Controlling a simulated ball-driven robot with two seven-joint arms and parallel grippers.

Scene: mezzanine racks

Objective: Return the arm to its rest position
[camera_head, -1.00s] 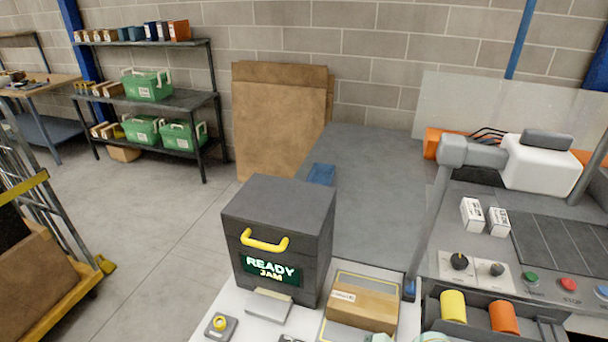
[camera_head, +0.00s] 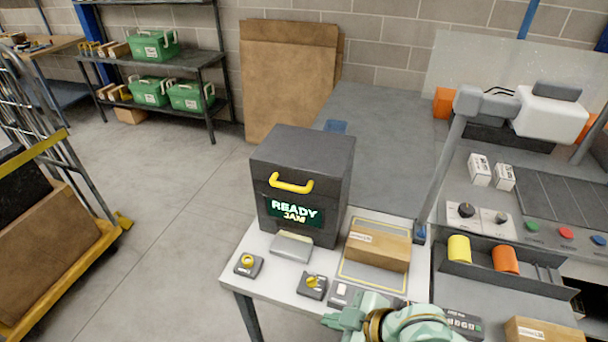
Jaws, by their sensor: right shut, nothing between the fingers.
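My right gripper (camera_head: 332,319) is pale green and shows at the bottom edge of the head view, pointing left. It is shut and empty. It is over the front edge of the white table (camera_head: 232,272), just in front of a small switch box (camera_head: 313,286). My right wrist, with a dark and gold ring, shows to its right, and the rest of the arm is cut off by the frame. My left gripper is not in view.
A dark machine (camera_head: 303,170) with a yellow handle and a lit "READY JAM" display stands on the table. A cardboard box (camera_head: 378,248) lies on a marked pad beside it. A bin holds yellow (camera_head: 459,249) and orange (camera_head: 506,260) rolls. Floor at left is clear up to a cart (camera_head: 60,250).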

